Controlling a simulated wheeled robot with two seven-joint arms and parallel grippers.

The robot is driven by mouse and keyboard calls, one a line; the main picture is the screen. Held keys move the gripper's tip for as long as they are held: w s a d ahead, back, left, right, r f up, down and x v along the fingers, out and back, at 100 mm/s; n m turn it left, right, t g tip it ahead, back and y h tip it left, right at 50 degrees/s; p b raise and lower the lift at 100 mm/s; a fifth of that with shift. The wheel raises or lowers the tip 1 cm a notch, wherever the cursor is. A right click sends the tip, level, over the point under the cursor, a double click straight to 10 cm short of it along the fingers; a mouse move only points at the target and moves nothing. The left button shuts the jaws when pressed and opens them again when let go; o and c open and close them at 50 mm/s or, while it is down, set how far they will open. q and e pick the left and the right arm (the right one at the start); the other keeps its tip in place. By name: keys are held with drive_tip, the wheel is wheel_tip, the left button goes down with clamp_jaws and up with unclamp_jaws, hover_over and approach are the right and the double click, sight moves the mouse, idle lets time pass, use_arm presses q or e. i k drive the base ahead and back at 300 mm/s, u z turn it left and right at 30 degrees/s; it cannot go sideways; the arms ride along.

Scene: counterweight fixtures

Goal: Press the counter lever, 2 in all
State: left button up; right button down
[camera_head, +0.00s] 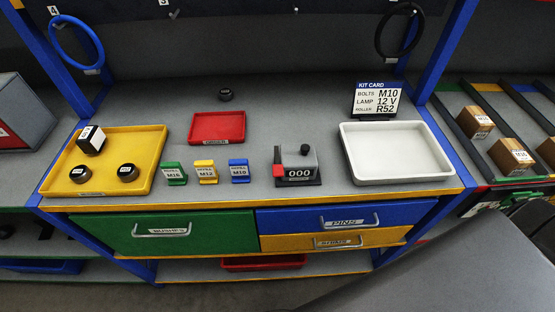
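The tally counter (298,172) is a small grey and black box near the front edge of the workbench, right of centre. Its white display reads 000. A red part (278,171) sits on its left side, and a small black knob (305,149) stands up at its top. I cannot tell for sure which of these is the lever. Neither of my grippers shows in this view, and nothing touches the counter.
A white tray (399,179) is right of the counter, with a kit card (377,99) behind it. Green, yellow and blue label blocks (206,172) stand to the left. A red tray (217,139) and a yellow tray (152,157) lie further left. The bench behind the counter is clear.

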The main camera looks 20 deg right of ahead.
sight(279, 171)
drive_tip(key=u, duration=0.3)
drive_tip(key=k, duration=0.8)
drive_tip(key=u, duration=0.6)
drive_tip(key=k, duration=0.5)
drive_tip(key=u, duration=0.2)
drive_tip(key=i, duration=0.9)
drive_tip(key=z, duration=0.5)
